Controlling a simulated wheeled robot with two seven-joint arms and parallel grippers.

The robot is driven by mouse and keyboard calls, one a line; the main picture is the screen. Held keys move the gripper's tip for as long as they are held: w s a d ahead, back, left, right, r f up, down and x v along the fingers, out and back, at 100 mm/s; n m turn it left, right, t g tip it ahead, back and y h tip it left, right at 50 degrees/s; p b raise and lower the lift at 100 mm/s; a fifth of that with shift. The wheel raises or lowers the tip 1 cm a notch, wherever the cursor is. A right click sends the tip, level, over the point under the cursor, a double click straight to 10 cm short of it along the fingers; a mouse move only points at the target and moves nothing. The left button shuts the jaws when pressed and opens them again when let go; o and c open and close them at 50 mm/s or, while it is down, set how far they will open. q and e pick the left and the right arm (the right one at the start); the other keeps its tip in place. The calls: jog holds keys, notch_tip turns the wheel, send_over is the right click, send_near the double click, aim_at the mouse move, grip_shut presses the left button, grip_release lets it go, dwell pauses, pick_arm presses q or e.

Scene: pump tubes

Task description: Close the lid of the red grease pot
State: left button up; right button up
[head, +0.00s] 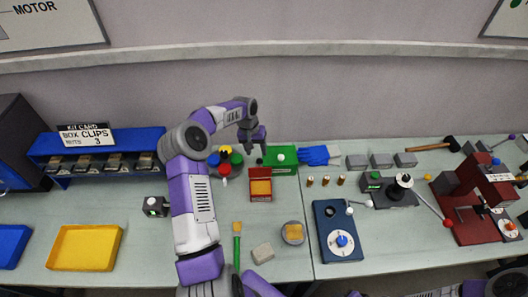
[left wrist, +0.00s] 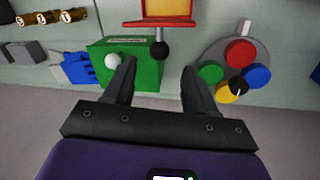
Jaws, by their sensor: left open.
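The red grease pot (head: 261,198) stands on the bench in the middle of the head view, with orange-yellow grease inside. Its red lid (head: 260,172) stands raised at the back of the pot, so the pot is open. A black ball knob (head: 259,161) sticks out from the lid on its far side. In the left wrist view the knob (left wrist: 160,49) hangs on a short stem from the lid edge (left wrist: 160,22). My left gripper (head: 252,141) is open and empty behind and above the pot, fingers down. In its wrist view the knob lies between and beyond the fingertips, apparently untouched.
A green box (head: 284,168) with a white knob stands right beside the pot. A round holder with coloured caps (head: 225,166) stands to its left. Blue gloves (head: 314,155) lie farther right.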

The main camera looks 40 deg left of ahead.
aim_at(259, 159)
pick_arm(q)
jog(key=f, duration=0.5)
jog(key=shift+w+d+f+p, duration=0.3)
jog(key=shift+d+f, duration=0.05)
jog(key=shift+d, duration=0.05)
grip_shut()
